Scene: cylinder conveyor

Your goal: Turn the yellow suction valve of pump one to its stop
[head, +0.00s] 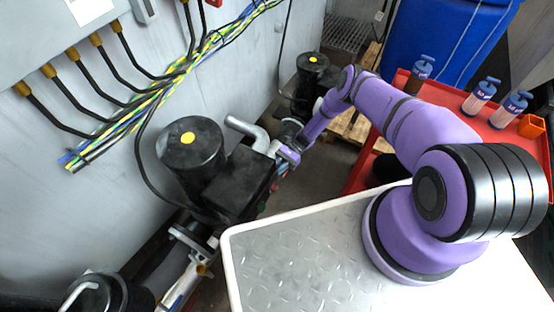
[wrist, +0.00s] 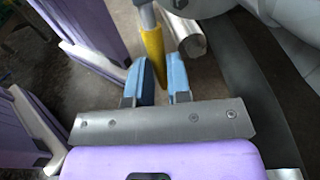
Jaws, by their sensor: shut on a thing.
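The yellow valve handle (wrist: 153,48) shows in the wrist view as a narrow lever on a grey metal stem. Its lower end lies between the two blue fingers of my gripper (wrist: 162,72), which are shut on it. In the head view my gripper (head: 283,158) is low beside the nearer black pump (head: 220,180), next to its grey bent pipe (head: 247,130). The yellow handle cannot be made out there. No label shows which pump is pump one.
A second black pump (head: 312,75) stands farther back. Bundled cables (head: 150,98) run along the wall on the left. A red table (head: 455,115) with several bottles and an orange box (head: 531,126) stands at the right. A blue drum (head: 440,40) is behind it.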

